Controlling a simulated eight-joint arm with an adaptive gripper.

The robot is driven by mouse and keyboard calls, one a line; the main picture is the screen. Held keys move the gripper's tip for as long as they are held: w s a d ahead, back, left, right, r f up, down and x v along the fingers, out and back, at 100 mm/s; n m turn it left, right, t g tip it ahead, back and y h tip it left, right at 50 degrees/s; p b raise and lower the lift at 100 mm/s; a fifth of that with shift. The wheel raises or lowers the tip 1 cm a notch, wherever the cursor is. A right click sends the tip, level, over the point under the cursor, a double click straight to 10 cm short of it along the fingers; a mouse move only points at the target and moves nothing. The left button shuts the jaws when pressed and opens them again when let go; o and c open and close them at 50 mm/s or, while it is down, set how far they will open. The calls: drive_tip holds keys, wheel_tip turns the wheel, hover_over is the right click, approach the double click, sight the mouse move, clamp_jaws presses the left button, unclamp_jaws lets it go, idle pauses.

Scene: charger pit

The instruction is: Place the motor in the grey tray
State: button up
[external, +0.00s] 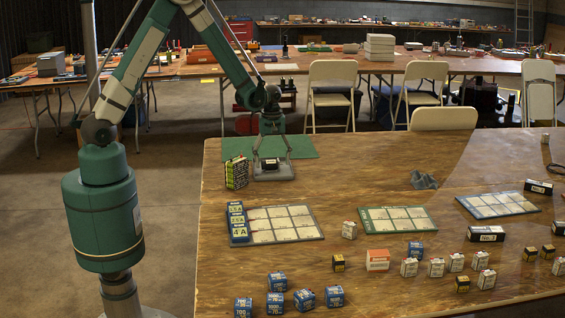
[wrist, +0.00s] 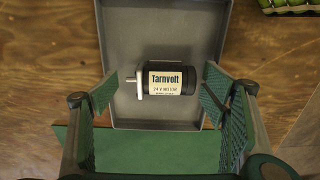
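The motor (wrist: 172,80) is a black cylinder with a cream "Tarnvolt 24 V MOTOR" label and a shaft pointing left in the wrist view. It lies on its side within the outline of the grey tray (wrist: 160,28) and appears to rest on its floor. In the external view the motor (external: 270,163) and the grey tray (external: 284,174) are at the table's back left. My gripper (wrist: 160,98) is open, with a green pad off each end of the motor and a small gap on the shaft side. In the external view my gripper (external: 271,158) is low over the tray.
A green mat (external: 304,147) lies behind the tray. A green-and-black patterned box (external: 236,174) stands close to the tray's left. Partitioned trays (external: 285,225), blue boxes (external: 305,300) and several small cartons cover the table's front and right.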

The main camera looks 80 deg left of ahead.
drive_tip(key=shift+r, duration=0.15)
wheel_tip(320, 180, up, 12)
drive_tip(key=p, duration=0.2)
idle(0.8)
idle(0.6)
drive_tip(key=shift+r, duration=0.1)
